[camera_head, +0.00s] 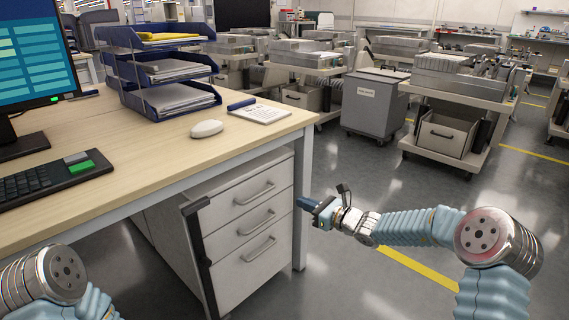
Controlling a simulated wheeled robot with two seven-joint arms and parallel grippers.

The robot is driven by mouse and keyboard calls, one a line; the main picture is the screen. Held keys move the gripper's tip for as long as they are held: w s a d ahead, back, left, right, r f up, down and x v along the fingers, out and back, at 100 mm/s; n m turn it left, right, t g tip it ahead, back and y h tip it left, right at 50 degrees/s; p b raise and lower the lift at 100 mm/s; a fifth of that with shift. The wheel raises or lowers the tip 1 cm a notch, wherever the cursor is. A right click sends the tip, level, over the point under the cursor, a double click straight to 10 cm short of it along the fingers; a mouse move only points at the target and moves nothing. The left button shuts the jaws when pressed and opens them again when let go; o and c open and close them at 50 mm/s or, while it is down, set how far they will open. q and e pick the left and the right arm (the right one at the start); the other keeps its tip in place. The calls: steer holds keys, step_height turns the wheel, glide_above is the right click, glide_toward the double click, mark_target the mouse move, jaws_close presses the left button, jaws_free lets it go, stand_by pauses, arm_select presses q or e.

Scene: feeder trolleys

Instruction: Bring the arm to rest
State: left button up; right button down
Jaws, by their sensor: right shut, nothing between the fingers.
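My right arm comes in from the lower right, with a light blue ribbed sleeve and a silver joint. Its gripper (308,206) is shut and empty. It hangs in front of the aisle floor, to the right of the drawer unit in the picture, and looks clear of the desk. Only a silver joint and blue sleeve of my left arm show at the lower left. The left gripper is out of the picture.
A wooden desk (130,140) fills the left, bearing a monitor (35,60), keyboard (45,180), blue letter trays (115,75) and a white mouse (207,128). A white drawer unit (225,240) stands underneath. A grey bin (372,110) and feeder trolleys (455,95) stand behind. The aisle floor (345,165) is clear.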

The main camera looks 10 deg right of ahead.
steer(key=s+a+f+n+g+h+p, duration=0.1)
steer(key=s+a+f+n+g+h, duration=0.15)
steer(key=s+f+n+g, duration=0.5)
steer(key=s+a+f+n+g+h+p, duration=0.15)
steer(key=s+a+f, duration=0.25)
steer(key=s+f, duration=0.7)
steer(key=s+f+n+g+h, duration=0.1)
steer(key=s+f+n, duration=0.2)
steer(key=s+n, duration=0.2)
steer(key=s+f+n+g+h+p, duration=0.1)
steer(key=s+f+n, duration=0.2)
steer(key=s+n, duration=0.2)
steer(key=s+d+f+n+g+h+p, duration=0.1)
steer(key=s+f+n, duration=0.2)
steer(key=s+n, duration=0.3)
steer(key=s, duration=0.4)
steer(key=shift+s+d, duration=0.1)
